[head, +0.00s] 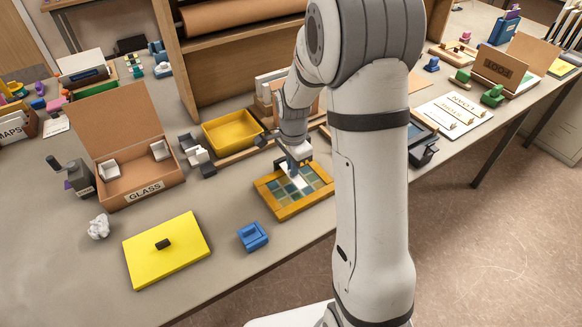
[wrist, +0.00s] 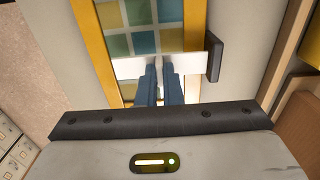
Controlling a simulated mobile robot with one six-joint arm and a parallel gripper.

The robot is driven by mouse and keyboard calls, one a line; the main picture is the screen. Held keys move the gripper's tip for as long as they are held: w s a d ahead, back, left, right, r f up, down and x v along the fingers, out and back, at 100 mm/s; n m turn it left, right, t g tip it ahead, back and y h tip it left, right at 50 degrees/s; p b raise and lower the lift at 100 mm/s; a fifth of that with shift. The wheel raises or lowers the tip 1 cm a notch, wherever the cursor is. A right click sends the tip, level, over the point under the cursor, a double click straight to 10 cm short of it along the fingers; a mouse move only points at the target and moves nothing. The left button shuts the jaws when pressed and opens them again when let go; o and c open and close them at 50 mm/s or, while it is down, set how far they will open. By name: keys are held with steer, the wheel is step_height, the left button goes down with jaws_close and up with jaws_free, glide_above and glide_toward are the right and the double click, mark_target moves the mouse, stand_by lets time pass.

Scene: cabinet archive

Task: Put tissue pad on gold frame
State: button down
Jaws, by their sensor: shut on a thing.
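The gold frame (head: 283,211) lies on the table and holds a grid of blue, green and yellowish tiles. It also shows at the top of the wrist view (wrist: 92,32). The white tissue pad (head: 297,180) is over the frame's upper part in the head view. In the wrist view the pad (wrist: 130,67) is a white strip across the frame, with a dark block by its right end. My gripper (wrist: 164,66) is shut on the pad. Whether the pad touches the tiles I cannot tell. My gripper also shows over the frame in the head view (head: 296,163).
A yellow tray (head: 232,129) stands behind the frame. A cardboard box marked GLASS (head: 147,194) is at left. A yellow board (head: 180,262) with a black knob and a blue block (head: 253,237) lie in front. Bare table (head: 75,265) is at front left.

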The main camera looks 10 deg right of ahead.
steer(key=shift+f, duration=0.65)
steer(key=shift+f+b, duration=0.45)
steer(key=c, duration=1.6)
jaws_free()
steer(key=shift+r, duration=0.1)
